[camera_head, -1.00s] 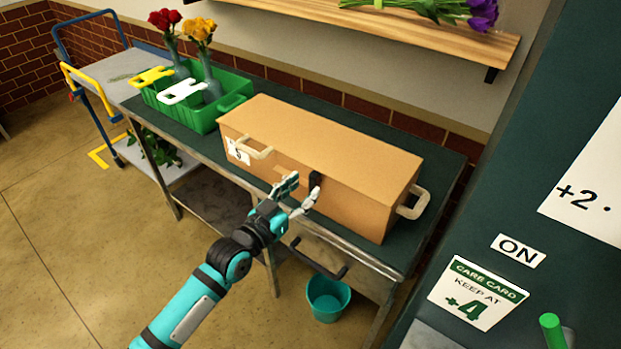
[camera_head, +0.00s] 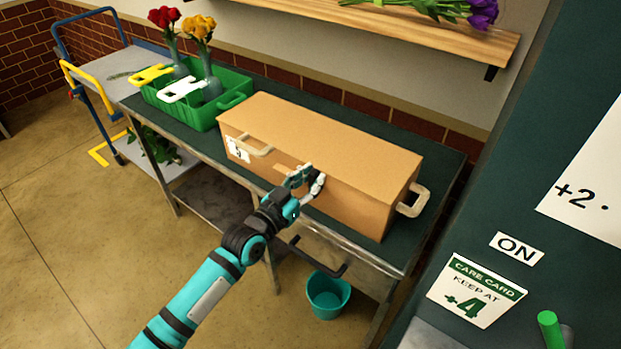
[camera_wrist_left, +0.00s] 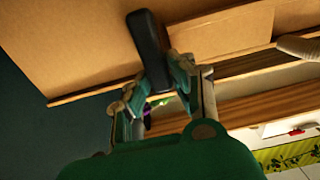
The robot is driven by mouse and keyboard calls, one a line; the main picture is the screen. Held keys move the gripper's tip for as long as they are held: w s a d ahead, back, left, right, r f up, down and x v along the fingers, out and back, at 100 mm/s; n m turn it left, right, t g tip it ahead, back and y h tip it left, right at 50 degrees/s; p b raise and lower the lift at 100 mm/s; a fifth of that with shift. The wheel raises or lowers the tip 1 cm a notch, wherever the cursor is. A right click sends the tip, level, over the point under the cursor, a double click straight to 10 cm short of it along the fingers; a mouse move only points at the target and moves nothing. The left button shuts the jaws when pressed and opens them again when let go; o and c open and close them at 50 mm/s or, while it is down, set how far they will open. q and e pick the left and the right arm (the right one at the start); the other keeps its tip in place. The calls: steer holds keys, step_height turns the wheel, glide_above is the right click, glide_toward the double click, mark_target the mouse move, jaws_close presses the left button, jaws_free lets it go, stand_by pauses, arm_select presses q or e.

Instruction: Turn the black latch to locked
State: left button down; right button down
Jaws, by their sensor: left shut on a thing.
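The tan box (camera_head: 325,150) stands on the dark green bench, its lid down. The black latch (camera_wrist_left: 149,45) is on the box's front; in the wrist view it is a dark bar running down between my fingers. In the head view my fingers mostly hide it. My left gripper (camera_head: 308,182) is at the front of the box and shut on the latch; its fingers also show in the wrist view (camera_wrist_left: 163,85). The latch's exact angle is hard to tell. My right gripper is not in view.
A green crate (camera_head: 190,115) with flower vases and yellow and white pieces stands left of the box. The box has pale handles (camera_head: 414,201). A teal bucket (camera_head: 327,298) is under the bench. A dark green panel (camera_head: 500,205) stands close on the right.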

arm_select(q)
steer(key=n, duration=0.4)
steer(key=a+n, duration=0.1)
steer(key=shift+w+f+n+b, duration=0.15)
steer(key=shift+w+n+b, duration=0.2)
steer(key=shift+n, duration=0.05)
steer(key=c, duration=1.2)
jaws_free()
steer(key=shift+o, duration=0.2)
steer(key=v, duration=0.7)
steer(key=shift+s, duration=0.25)
steer(key=shift+a, duration=0.15)
